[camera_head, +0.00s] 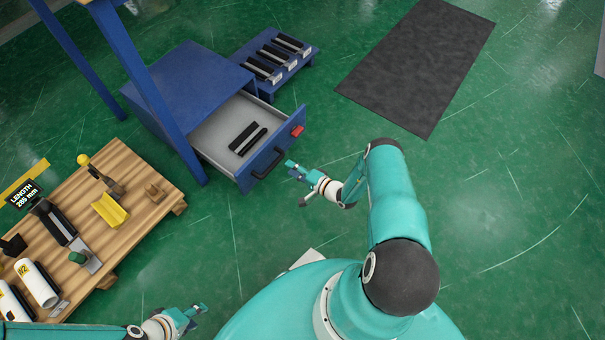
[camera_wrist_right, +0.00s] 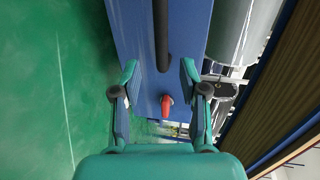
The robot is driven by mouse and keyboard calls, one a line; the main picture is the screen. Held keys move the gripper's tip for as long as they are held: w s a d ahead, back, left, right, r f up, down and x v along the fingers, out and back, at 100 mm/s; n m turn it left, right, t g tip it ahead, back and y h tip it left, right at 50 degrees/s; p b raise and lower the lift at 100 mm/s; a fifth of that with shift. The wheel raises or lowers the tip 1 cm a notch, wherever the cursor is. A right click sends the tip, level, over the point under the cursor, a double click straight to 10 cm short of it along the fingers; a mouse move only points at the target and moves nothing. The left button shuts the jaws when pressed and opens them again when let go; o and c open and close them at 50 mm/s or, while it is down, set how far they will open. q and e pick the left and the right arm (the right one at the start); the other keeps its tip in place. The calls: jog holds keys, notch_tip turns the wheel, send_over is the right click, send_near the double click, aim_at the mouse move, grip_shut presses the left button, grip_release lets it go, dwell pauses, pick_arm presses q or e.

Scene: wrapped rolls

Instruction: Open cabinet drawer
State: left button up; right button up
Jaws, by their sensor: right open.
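The blue cabinet (camera_head: 192,85) stands at the upper left in the head view. Its drawer (camera_head: 215,138) is pulled out, with dark bars lying inside. The drawer front has a black handle (camera_head: 267,165), which also shows in the right wrist view (camera_wrist_right: 161,35). My right gripper (camera_head: 291,168) is open just right of the handle. In the right wrist view its fingers (camera_wrist_right: 160,70) are spread before the drawer front, and the handle lies between and beyond their tips, apparently apart from them. My left gripper (camera_head: 198,312) is low at the bottom left, away from the cabinet; its jaw opening is unclear.
A red part (camera_head: 297,131) is on the drawer front's right end. A blue rack (camera_head: 275,58) with dark bars stands behind. A wooden table (camera_head: 145,210) with rolls and tools is at left, with blue posts nearby. A dark mat (camera_head: 420,65) lies on open green floor.

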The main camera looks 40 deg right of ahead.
jog(key=shift+v, duration=2.15)
